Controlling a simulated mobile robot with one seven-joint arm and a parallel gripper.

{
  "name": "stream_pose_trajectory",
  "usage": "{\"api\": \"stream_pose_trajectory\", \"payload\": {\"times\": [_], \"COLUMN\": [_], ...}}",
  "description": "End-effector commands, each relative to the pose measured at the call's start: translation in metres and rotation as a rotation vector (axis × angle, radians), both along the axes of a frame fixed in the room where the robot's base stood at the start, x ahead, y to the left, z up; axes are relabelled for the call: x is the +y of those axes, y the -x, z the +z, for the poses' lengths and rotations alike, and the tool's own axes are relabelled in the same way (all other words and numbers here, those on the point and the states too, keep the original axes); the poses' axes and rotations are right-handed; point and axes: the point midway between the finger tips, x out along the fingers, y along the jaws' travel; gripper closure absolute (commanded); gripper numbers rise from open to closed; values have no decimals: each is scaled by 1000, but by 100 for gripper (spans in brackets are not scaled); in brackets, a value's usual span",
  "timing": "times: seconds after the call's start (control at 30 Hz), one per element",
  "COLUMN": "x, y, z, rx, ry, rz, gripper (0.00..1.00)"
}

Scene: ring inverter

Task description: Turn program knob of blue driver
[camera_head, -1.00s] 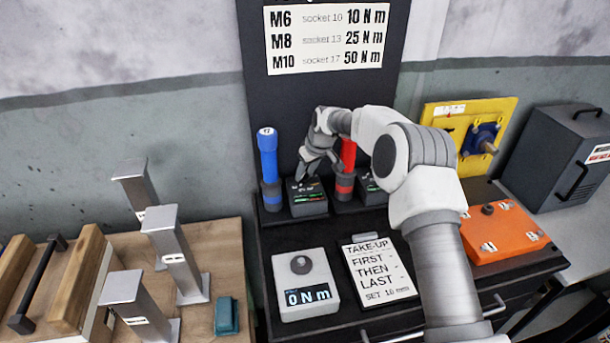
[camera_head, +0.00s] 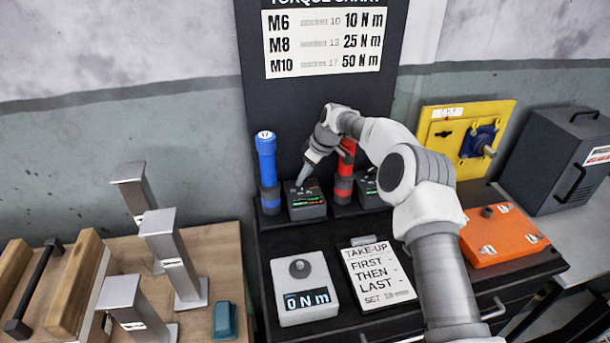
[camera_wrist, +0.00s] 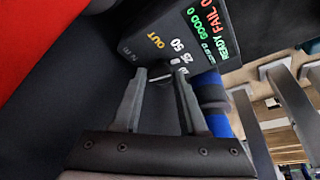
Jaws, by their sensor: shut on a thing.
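The blue driver (camera_head: 266,160) stands upright in its holder at the back of the black cart. Its dark controller box (camera_head: 307,207), with a small lit display, stands just to its right. My gripper (camera_head: 300,183) reaches down to the top of this box. In the wrist view, my gripper (camera_wrist: 158,72) has its fingertips on either side of the small program knob (camera_wrist: 160,76), shut on it, beside the markings "OUT", "25" and "50". The fingers hide most of the knob. Part of the blue driver (camera_wrist: 210,92) shows to the right of the fingers.
The red driver (camera_head: 345,165) stands close to the right, with a second controller box (camera_head: 368,190) beside it. A torque tester (camera_head: 303,288) reading "0 N m" and a take-up card (camera_head: 378,275) lie in front. A torque chart (camera_head: 322,40) is behind.

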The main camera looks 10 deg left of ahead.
Motion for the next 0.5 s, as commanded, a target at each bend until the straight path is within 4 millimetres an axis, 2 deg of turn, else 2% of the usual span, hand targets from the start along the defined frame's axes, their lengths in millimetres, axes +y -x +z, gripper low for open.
{"api": "stream_pose_trajectory", "payload": {"times": [0.17, 0.2, 0.33, 0.37, 0.5], "x": [0, 0, 0, 0, 0], "y": [0, 0, 0, 0, 0], "z": [0, 0, 0, 0, 0], "rx": [-1, -1, -1, -1, -1], "ry": [0, 0, 0, 0, 0], "rz": [-1, -1, -1, -1, -1], "gripper": [100, 55, 31, 28, 28]}}
